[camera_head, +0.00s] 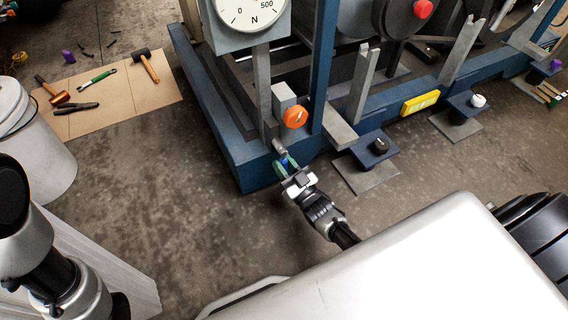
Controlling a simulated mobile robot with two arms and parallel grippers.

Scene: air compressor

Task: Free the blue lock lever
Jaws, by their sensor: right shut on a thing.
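My right gripper (289,172) reaches to the front corner of the blue machine frame (240,165), below an orange knob (295,117). A small grey fitting (278,146) sits just above the lever. My left arm is at the lower left, and its gripper is out of the picture.
A black knob on a blue bracket (378,147) is right of the gripper. Tools, including a hammer (146,66), lie on a cardboard sheet (165,93). A white bucket (40,150) stands at left. The floor between is clear.

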